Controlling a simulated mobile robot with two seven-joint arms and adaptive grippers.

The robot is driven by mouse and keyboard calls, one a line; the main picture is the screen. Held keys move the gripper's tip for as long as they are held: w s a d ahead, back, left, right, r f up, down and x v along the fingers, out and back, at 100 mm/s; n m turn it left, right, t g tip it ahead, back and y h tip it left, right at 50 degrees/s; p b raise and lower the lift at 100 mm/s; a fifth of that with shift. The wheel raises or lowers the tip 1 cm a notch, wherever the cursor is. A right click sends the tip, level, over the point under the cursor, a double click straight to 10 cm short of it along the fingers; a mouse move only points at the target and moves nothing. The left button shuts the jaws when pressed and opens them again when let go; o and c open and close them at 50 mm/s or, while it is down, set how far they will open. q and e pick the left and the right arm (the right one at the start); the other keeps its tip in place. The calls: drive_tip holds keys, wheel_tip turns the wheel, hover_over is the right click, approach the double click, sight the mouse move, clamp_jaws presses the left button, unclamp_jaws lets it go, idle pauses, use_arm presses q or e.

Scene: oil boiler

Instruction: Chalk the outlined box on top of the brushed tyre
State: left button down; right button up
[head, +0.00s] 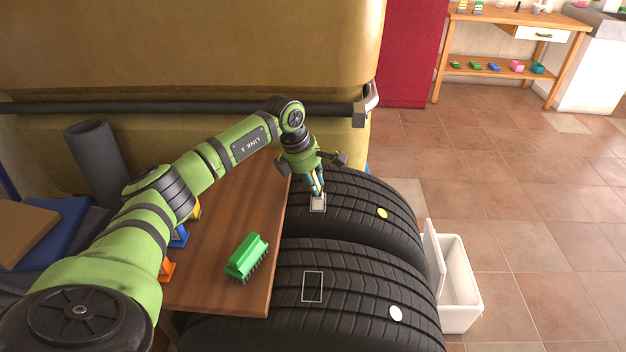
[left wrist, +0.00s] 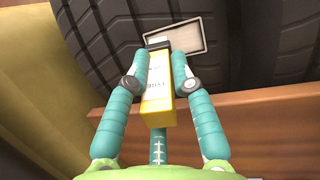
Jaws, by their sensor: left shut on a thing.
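Two black tyres lie side by side: the far tyre (head: 350,205) with a yellow dot and the near tyre (head: 360,265) with a white dot. The far tyre's outlined box (head: 318,207) looks pale grey inside and also shows in the left wrist view (left wrist: 188,40). The near tyre's outlined box (head: 312,287) is dark inside. My left gripper (head: 317,187) is shut on a yellow chalk stick (left wrist: 157,95), its dark-and-pale tip at the far box's edge; I cannot tell if it touches. A green brush (head: 247,258) lies apart. My right gripper is not in view.
The brush rests on a wooden board (head: 215,240) left of the tyres, with blue, orange and yellow items under my arm. A tan tank (head: 190,50) with a dark bar stands behind. A white open bin (head: 458,285) stands right. The tiled floor is clear beyond.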

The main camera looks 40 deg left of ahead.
use_arm(q)
drive_tip(key=shift+r+p, duration=2.65)
drive_tip(key=shift+r, duration=0.95)
